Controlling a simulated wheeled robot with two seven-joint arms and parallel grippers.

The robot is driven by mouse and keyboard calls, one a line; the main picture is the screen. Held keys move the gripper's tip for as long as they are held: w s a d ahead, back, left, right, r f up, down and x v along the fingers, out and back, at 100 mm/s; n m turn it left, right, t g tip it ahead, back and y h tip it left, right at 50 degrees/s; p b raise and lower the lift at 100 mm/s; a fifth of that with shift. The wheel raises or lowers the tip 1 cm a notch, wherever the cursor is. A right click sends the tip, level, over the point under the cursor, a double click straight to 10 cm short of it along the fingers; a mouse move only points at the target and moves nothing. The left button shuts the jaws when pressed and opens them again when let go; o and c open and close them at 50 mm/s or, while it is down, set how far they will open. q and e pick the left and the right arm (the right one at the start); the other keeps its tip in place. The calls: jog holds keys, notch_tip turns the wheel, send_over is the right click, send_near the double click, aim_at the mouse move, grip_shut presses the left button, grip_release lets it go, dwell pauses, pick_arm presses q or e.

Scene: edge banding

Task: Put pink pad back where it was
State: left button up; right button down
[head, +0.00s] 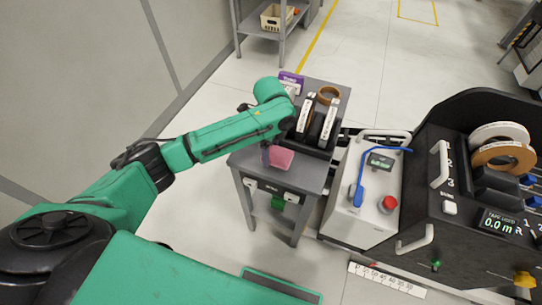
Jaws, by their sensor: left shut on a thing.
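The pink pad (282,159) is at the front part of the grey cart top (306,176). My left gripper (267,157) points down at the pad's left end and is shut on it. The green arm reaches in from the left, and its wrist hides part of the cart top behind the pad. I cannot tell whether the pad touches the cart top or is held just above it. My right gripper is not in view.
A dark holder with white-labelled upright items (329,123) stands behind the pad, with a tape roll (328,95) and a purple box (291,79) farther back. A white control unit (363,190) and the black banding machine (446,226) stand to the right. The cart's front right top is clear.

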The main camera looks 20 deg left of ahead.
aim_at(271, 152)
pick_arm(q)
jog(key=shift+f, duration=1.8)
jog(key=o, duration=1)
jog(key=shift+o, duration=0.2)
notch_tip(271, 152, up, 12)
jog(key=shift+r, duration=0.1)
